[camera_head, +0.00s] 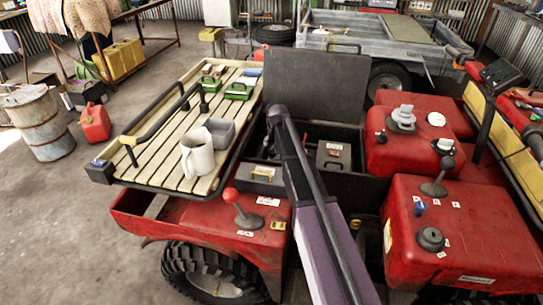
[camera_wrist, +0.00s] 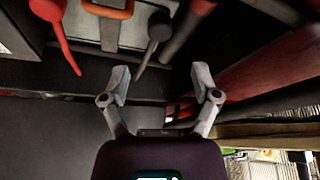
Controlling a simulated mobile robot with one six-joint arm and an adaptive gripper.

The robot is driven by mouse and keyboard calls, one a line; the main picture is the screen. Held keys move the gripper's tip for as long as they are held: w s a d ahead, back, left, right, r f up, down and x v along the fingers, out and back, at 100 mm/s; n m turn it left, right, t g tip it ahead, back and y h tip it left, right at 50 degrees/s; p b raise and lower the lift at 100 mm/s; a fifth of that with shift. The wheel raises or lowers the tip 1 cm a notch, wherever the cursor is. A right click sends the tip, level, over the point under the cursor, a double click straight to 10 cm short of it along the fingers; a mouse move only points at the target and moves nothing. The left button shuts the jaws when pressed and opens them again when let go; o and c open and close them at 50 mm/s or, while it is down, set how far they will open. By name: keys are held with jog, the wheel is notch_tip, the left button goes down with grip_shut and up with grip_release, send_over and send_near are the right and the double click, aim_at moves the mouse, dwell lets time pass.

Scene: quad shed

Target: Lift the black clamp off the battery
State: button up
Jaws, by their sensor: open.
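In the wrist view the black clamp (camera_wrist: 158,27) sits at the right end of a grey battery (camera_wrist: 130,38), its thin tail slanting down and left. A red clamp (camera_wrist: 48,12) is at the battery's left, beside an orange handle (camera_wrist: 112,9). My gripper (camera_wrist: 161,82) is open and empty, its fingers apart below the black clamp in the picture and not touching it. In the head view my arm crosses the open box and I cannot make out the gripper or the black clamp there.
The dark box (camera_head: 343,132) has its lid (camera_head: 312,82) raised behind it. Red tanks (camera_head: 465,235) stand close on the right. A slatted rack (camera_head: 160,130) with a white jug (camera_head: 197,152) and small boxes lies on the left. Dark bars run beside the clamp in the wrist view.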

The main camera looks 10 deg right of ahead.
aim_at(272, 151)
jog(key=shift+b+x, duration=3.25)
jog(key=shift+x, duration=0.6)
grip_shut()
